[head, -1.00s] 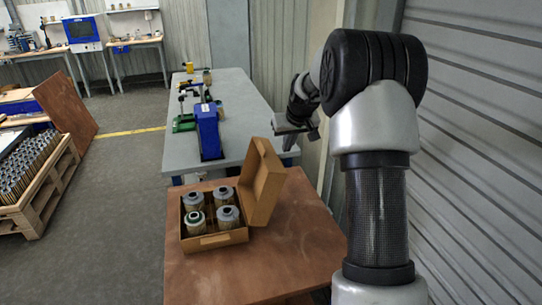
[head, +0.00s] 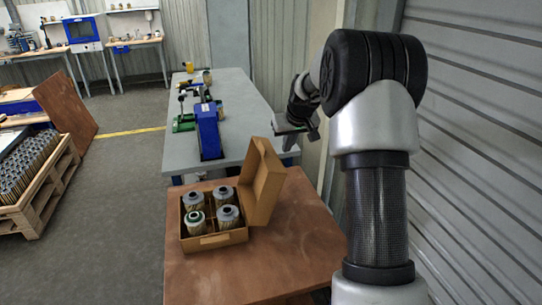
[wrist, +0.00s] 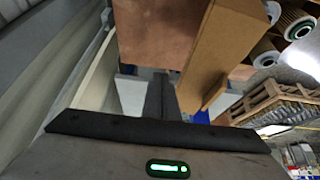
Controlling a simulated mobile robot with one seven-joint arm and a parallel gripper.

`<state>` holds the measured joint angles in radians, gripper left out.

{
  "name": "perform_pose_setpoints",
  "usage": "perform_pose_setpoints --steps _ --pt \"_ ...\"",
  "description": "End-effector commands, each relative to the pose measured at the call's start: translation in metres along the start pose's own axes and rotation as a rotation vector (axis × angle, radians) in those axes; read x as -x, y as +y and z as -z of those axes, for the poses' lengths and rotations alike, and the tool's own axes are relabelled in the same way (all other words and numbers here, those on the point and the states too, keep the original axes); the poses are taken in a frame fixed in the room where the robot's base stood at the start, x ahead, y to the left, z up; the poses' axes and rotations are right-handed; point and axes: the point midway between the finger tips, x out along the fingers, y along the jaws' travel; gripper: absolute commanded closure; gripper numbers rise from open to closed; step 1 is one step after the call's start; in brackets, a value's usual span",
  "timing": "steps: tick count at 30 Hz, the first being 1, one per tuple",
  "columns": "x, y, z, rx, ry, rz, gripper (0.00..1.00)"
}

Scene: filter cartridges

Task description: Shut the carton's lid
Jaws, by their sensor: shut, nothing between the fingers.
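The brown cardboard carton (head: 216,241) stands on the reddish-brown table with its lid (head: 264,185) raised, roughly upright along its right side. Several grey filter cartridges (head: 228,217) sit in its compartments; the front left one has a green ring. My gripper (head: 289,142) is beyond and above the lid, to its right, apart from it. In the wrist view my shut, empty fingers (wrist: 163,96) point toward the table, with the lid (wrist: 222,50) to their right. Part of the fingers is hidden in the head view.
The brown table (head: 290,255) is clear right of the carton. Behind it, a grey bench (head: 240,100) carries a blue device (head: 208,131). A corrugated wall (head: 480,130) is close on the right. A pallet of cartridges (head: 45,190) lies left.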

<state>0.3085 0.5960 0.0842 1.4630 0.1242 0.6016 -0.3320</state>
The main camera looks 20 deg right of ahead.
Motion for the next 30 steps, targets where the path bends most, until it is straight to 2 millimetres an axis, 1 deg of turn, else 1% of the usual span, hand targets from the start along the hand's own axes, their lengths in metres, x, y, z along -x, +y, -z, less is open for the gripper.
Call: perform_pose_setpoints --steps 30 --pt "-0.039 0.0 -0.015 0.0 -0.001 0.0 1.0"
